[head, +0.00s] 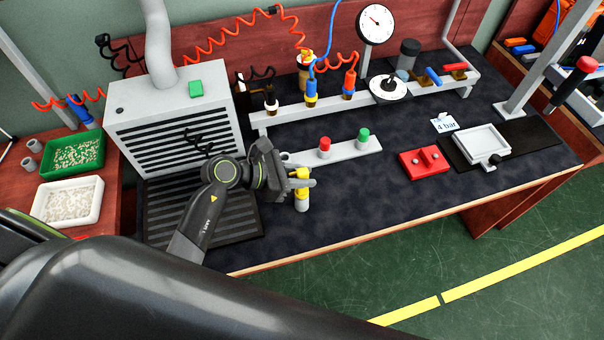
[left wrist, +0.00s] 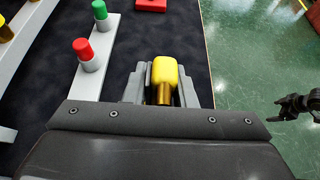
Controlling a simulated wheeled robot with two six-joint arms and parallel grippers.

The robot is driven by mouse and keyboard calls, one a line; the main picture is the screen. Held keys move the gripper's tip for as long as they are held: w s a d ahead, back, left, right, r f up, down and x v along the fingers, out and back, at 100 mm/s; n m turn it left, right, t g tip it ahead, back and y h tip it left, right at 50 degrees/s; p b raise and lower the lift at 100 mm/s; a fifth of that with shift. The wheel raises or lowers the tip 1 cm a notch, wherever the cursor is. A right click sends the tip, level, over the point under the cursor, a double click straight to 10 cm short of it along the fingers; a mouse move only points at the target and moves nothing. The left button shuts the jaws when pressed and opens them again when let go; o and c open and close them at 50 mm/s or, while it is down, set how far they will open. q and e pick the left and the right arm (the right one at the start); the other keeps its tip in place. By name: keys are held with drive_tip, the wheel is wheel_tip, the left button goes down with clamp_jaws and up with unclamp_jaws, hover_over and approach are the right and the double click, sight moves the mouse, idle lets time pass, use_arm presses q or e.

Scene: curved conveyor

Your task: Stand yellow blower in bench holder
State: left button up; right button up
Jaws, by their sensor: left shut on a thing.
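The yellow blower (head: 302,194) is in my left gripper (head: 300,183), above the dark bench mat near its front edge. In the head view it looks roughly upright, with a pale lower end. In the left wrist view the yellow blower (left wrist: 165,72) sits between the fingers of the left gripper (left wrist: 165,90), which is shut on it. A grey bench rail (head: 385,98) behind holds a blue blower (head: 311,95) and an orange one (head: 349,86). Which spot is the holder is unclear. My right gripper (left wrist: 281,108) shows open and empty over the floor.
A low grey bar (head: 345,152) carries red and green knobs just behind the left gripper. A vented grey box (head: 172,125) stands to the left. A red block (head: 424,162) and a white tray (head: 482,143) lie right. The front middle mat is clear.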

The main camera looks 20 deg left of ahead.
use_arm(q)
drive_tip(key=shift+f, duration=0.25)
drive_tip(key=o, duration=1)
drive_tip(key=shift+o, duration=0.2)
drive_tip(key=shift+s, duration=0.1)
drive_tip(key=b+v, duration=0.2)
drive_tip(key=v, duration=1.5)
drive_tip(key=shift+b, duration=0.4)
drive_tip(key=shift+s+a, duration=0.1)
drive_tip(key=shift+a, duration=0.05)
